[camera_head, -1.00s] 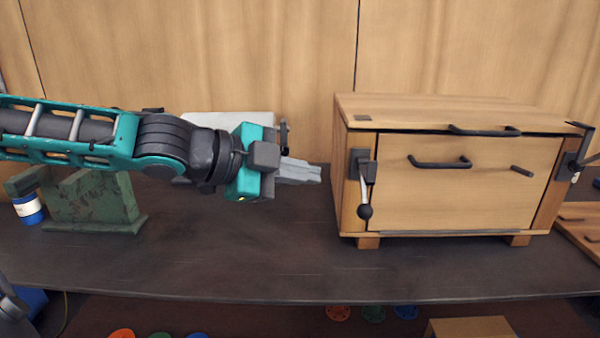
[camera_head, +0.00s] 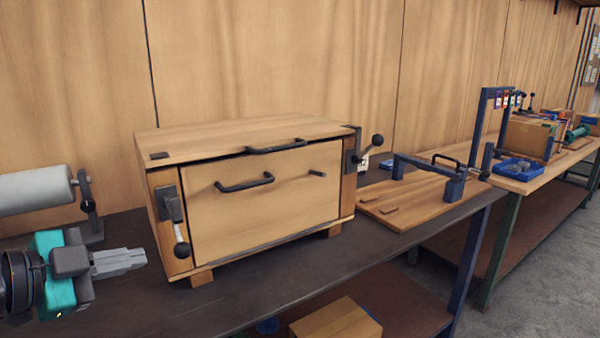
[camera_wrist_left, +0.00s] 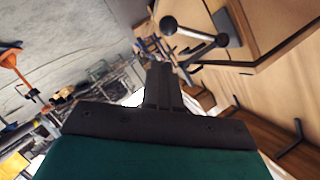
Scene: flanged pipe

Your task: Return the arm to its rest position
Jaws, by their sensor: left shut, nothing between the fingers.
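My left gripper (camera_head: 120,260) comes in at the lower left of the head view, over the dark bench. Its fingers are together and empty, pointing right toward the wooden box, with a gap between the tips and the box. In the left wrist view the shut fingers (camera_wrist_left: 162,88) show in the middle, and the box's ball-ended lever (camera_wrist_left: 195,32) shows above them. The wooden box (camera_head: 265,205) stands on the bench with its front panel closed and a ball-ended lever (camera_head: 177,225) at its left side. My right gripper is not in view.
A white roll (camera_head: 35,190) on a stand is behind my left gripper. A wooden board with a blue frame (camera_head: 415,200) lies right of the box. A second bench (camera_head: 560,165) with boxes and a blue tray stands further right. A cardboard box (camera_head: 335,320) sits on the lower shelf.

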